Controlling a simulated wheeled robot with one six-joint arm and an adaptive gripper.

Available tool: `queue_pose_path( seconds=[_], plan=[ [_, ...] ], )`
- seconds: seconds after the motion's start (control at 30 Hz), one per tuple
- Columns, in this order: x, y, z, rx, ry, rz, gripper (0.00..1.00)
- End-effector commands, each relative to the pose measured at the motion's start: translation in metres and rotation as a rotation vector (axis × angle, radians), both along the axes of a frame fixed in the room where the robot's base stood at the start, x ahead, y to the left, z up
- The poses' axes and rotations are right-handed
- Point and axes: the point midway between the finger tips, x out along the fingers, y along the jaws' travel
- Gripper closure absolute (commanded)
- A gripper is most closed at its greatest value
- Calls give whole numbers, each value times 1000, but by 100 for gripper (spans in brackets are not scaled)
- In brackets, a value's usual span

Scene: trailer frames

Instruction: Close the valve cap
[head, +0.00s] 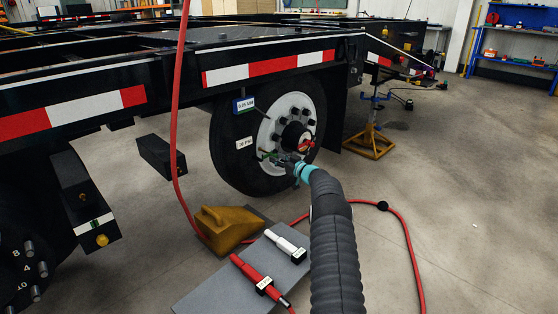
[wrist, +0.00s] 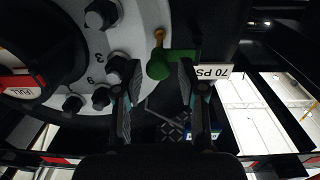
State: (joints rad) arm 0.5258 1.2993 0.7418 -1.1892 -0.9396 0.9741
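The green valve cap (wrist: 160,67) shows in the wrist view beside a brass valve stem (wrist: 159,38) near the rim of the white wheel hub. A green arm reaches from the cap to the right. My gripper (wrist: 157,72) is open, its two dark fingers apart on either side of the cap. The left finger is clear of the cap; I cannot tell whether the right one touches the green arm. In the head view the green cap (head: 266,155) is small at the wheel's lower left, and my gripper (head: 284,160) is close to it, partly hidden by my arm.
The tire (head: 225,150) carries a PSI label (head: 244,143); a red-marked hub cap (head: 305,146) sits at its centre. A yellow wheel chock (head: 222,228), a grey mat (head: 215,290) with red and white tools, and a red hose (head: 408,240) lie below. Right floor is mostly clear.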

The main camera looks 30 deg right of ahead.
Motion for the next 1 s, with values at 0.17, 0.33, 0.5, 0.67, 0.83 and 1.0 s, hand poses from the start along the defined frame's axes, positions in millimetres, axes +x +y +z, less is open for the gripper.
queue_pose_path(
  seconds=[0.17, 0.33, 0.5, 0.67, 0.83, 1.0],
  plan=[
    [-1, -2, 0, 0, 0, -2, 49],
    [-2, -3, -1, 0, 0, -4, 49],
    [-10, -7, 0, 2, 2, -5, 49],
    [-28, -11, 0, 1, 1, -4, 49],
    [-54, -20, 0, 2, 2, -5, 49],
    [-82, -29, 0, 2, 2, -4, 49]
  ],
)
